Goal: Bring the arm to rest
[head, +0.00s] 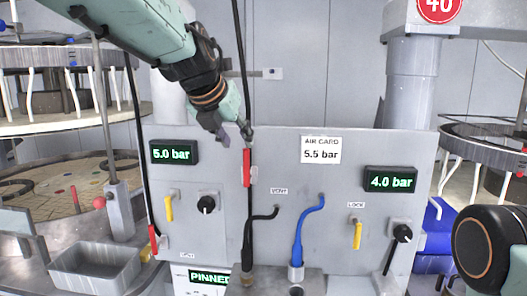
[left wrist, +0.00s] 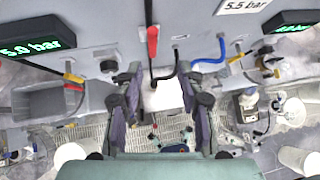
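My left arm comes in from the upper left of the head view. Its gripper (head: 235,133) hangs in front of the top edge of the grey panel (head: 345,215). In the left wrist view, the fingers of this gripper (left wrist: 163,85) stand apart with nothing held between them. A red valve handle (head: 247,167) on a black hose shows just below the fingertips in the head view. It also shows in the left wrist view (left wrist: 152,42), beyond the fingers; I cannot tell the exact gap. My right gripper is in neither view.
The panel carries pressure displays (head: 173,152) (head: 390,180), yellow levers (head: 169,207) (head: 357,236), black knobs (head: 206,204) and a blue hose (head: 299,240). A grey bin (head: 95,268) is at lower left. Round platens (head: 65,190) stand at left. A black hose runs upward beside the gripper.

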